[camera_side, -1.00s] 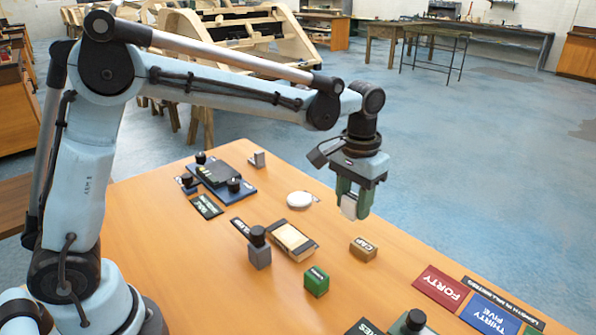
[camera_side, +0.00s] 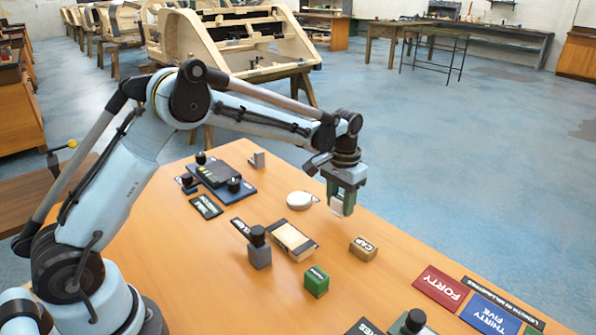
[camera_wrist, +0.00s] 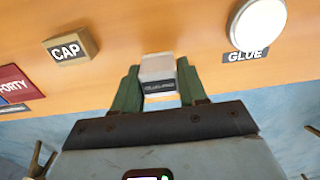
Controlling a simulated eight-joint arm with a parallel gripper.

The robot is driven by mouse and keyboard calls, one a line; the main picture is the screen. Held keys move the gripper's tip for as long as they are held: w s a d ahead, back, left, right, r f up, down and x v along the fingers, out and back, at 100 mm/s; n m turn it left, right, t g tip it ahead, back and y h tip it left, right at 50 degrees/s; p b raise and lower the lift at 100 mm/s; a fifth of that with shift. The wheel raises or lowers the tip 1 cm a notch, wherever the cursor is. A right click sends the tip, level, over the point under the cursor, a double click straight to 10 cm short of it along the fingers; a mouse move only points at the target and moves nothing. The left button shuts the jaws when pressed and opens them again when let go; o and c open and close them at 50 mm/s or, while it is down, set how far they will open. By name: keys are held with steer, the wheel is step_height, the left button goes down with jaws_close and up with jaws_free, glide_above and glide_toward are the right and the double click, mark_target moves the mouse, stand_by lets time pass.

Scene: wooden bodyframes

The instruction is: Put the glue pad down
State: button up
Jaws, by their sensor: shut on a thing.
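My gripper (camera_side: 343,198) is shut on the glue pad (camera_wrist: 158,76), a small pale block with a dark label that reads roughly "GLUE-PAD". The pad also shows below the fingers in the side view (camera_side: 337,207). The green fingers (camera_wrist: 158,90) press on its two sides in the wrist view. It is held over the far edge area of the table; I cannot tell how high. A round white disc (camera_side: 299,200) lies to the left of the gripper in the side view. In the wrist view the disc (camera_wrist: 260,24) is at the upper right, beside a "GLUE" label (camera_wrist: 245,55).
A "CAP" block (camera_side: 363,249) stands on the wooden table (camera_side: 180,260) in front of the gripper. A tray with a pale block (camera_side: 292,240), a dark-topped grey block (camera_side: 259,250) and a green block (camera_side: 316,281) stand nearer. FORTY and THIRTY FIVE cards (camera_side: 440,288) lie right.

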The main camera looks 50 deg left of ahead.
steer(key=shift+f, duration=1.25)
steer(key=shift+f, duration=0.15)
steer(key=o, duration=1.1)
